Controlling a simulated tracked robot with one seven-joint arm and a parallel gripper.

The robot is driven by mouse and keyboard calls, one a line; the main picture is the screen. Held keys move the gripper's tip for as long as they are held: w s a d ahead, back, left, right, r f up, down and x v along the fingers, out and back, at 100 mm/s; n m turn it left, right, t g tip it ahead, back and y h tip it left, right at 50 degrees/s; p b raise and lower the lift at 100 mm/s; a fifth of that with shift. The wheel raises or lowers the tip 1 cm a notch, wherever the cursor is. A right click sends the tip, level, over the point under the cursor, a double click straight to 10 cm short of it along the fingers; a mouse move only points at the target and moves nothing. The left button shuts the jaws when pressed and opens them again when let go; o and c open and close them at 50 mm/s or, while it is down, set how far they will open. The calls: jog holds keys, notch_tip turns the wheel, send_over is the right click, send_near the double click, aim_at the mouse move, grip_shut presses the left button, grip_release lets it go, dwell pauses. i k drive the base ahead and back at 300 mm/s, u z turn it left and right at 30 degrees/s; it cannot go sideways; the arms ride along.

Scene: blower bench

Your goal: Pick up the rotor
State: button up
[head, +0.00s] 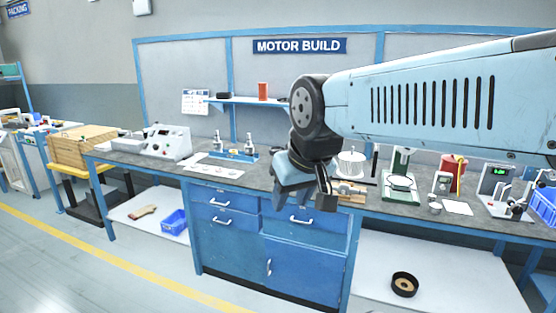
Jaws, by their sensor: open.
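My gripper (303,198) hangs in front of the bench's middle, pointing down, with its jaws open; I see nothing held in it. I cannot tell for certain which thing is the rotor. A small part on a wooden holder (350,192) lies on the bench just right of my gripper, partly hidden by it. A white round, lidded thing (350,164) stands behind that. A black ring-shaped part with a tan centre (404,284) lies on the lower right shelf.
The grey bench top (265,178) carries a control box (167,142), a blue fixture (234,155), a green-framed press (400,177), a red container (452,172) and a meter stand (496,180). A blue bin (174,222) sits on the lower left shelf. Blue drawers (222,218) are below.

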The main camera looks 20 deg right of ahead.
aim_at(343, 189)
jog(key=z, duration=0.25)
jog(key=i, duration=1.05)
jog(key=z, duration=0.25)
